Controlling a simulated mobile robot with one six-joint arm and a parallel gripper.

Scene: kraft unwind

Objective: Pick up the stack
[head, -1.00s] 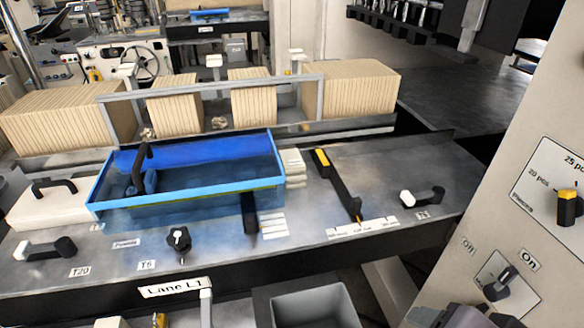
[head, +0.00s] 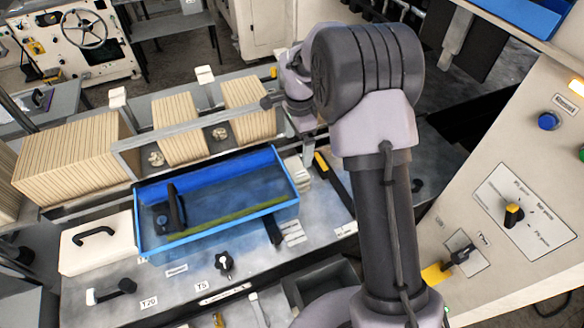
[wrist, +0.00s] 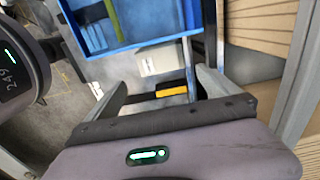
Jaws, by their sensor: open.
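A small cream stack (head: 294,166) lies against the right side of the blue tray (head: 216,240). My arm and gripper partly cover it in the head view. In the wrist view the stack (wrist: 160,58) shows just beyond the fingertips, beside the tray's edge (wrist: 150,42). My gripper (wrist: 161,77) is open and empty, with its two fingers spread apart and the stack lying ahead of the gap. I cannot tell its exact height above the stack.
A black bar with a yellow end (head: 322,165) lies just right of the stack and shows in the wrist view (wrist: 172,91). A control panel (head: 510,210) stands at right; a grey bin (head: 325,285) sits in front.

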